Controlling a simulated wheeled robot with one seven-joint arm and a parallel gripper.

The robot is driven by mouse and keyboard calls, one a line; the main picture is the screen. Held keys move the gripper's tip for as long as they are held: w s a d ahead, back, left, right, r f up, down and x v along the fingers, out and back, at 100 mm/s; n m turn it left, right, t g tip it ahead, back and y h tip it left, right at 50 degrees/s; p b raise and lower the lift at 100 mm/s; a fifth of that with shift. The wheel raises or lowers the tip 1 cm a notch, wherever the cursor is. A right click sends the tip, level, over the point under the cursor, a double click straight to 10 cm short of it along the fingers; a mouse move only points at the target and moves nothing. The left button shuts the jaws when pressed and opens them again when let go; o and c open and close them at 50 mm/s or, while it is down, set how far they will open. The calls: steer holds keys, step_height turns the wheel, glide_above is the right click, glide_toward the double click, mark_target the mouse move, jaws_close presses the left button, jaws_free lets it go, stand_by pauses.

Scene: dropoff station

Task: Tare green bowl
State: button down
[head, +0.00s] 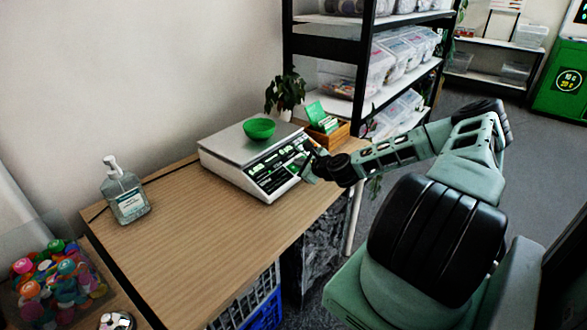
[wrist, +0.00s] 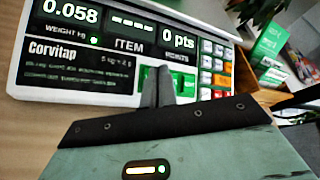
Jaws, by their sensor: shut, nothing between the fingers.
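The green bowl (head: 259,129) sits upright on the metal plate of the white weighing scale (head: 225,149) on the wooden table. The bowl is outside the wrist view. In the wrist view the scale's front panel (wrist: 75,52) fills the upper part, and its weight display (wrist: 70,14) reads 0.058, with 0 pts at its right. My gripper (wrist: 158,85) is shut and empty, its fingertips in front of the panel by the green keys (wrist: 185,80). I cannot tell whether the fingertips touch a key. In the head view my gripper (head: 307,164) is at the scale's right front corner.
A pump bottle (head: 126,192) stands on the table to the left. A wooden box with green cards (head: 325,129) and a potted plant (head: 286,92) stand behind the scale. Black shelving (head: 362,62) rises beyond. The table front (head: 185,265) is clear.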

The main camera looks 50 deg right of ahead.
stand_by(0.4)
steer(key=shift+w+f+b, duration=0.15)
steer(key=shift+f+b, duration=0.2)
steer(key=shift+f, duration=0.05)
steer(key=shift+w+f+b, duration=0.15)
steer(key=shift+f+b, duration=0.15)
steer(key=shift+f, duration=0.05)
stand_by(0.6)
steer(key=shift+r, duration=0.1)
steer(key=shift+s+r+p, duration=0.35)
steer(key=shift+r+p, duration=0.2)
steer(key=shift+r, duration=0.1)
steer(key=r+p, duration=0.1)
steer(key=s+r+p, duration=0.1)
steer(key=r, duration=0.1)
steer(key=s+r+p, duration=0.1)
steer(key=shift+r, duration=0.3)
steer(key=shift+d, duration=0.1)
stand_by(0.9)
